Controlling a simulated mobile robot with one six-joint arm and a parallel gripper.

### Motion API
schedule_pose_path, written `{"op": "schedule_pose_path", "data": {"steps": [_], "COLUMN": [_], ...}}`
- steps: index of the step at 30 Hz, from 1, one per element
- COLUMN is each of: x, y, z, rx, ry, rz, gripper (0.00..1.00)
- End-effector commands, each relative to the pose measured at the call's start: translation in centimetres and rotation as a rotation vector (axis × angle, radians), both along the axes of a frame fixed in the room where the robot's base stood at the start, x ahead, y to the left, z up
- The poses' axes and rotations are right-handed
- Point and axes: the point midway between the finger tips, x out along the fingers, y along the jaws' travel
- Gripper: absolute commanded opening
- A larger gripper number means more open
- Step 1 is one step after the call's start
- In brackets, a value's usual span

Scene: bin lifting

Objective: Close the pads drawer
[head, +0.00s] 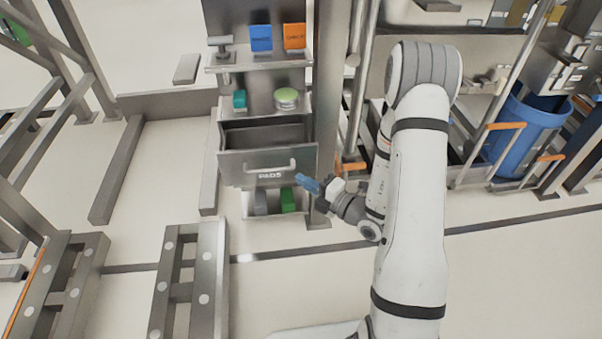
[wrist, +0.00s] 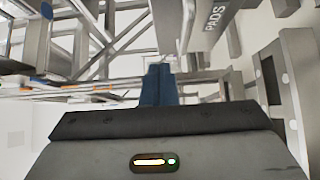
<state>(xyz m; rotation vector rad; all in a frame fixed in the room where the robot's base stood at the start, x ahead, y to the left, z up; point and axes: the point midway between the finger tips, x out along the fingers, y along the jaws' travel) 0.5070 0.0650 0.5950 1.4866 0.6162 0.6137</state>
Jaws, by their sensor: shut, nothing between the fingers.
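The pads drawer (head: 268,166) is a grey metal drawer with a bar handle (head: 270,170) and the label PADS. It stands pulled out from the cabinet, and its dark inside shows behind the front panel. In the wrist view the drawer front (wrist: 214,22) with its label shows at the top. My gripper (head: 308,184) has blue fingers and is just right of the drawer's front, near its lower right corner. The fingers are shut and empty; they also show in the wrist view (wrist: 158,80). I cannot tell whether they touch the drawer.
Above the drawer a shelf (head: 262,112) holds a green-lidded round tin (head: 286,98) and a teal block (head: 239,99). A lower bay holds a green box (head: 288,199). A blue bin (head: 525,135) stands at right. Metal frames stand at left; the floor in front is clear.

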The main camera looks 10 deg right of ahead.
Motion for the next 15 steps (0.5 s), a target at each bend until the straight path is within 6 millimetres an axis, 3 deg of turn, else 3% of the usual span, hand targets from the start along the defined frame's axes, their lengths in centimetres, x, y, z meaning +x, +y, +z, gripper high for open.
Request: {"op": "schedule_pose_path", "data": {"steps": [12, 15], "x": [6.0, 7.7], "y": [6.3, 6.0], "z": [-0.2, -0.2], "rx": [-0.004, -0.004], "ry": [-0.006, -0.008], "rz": [0.007, 0.003], "gripper": [0.00, 0.00]}}
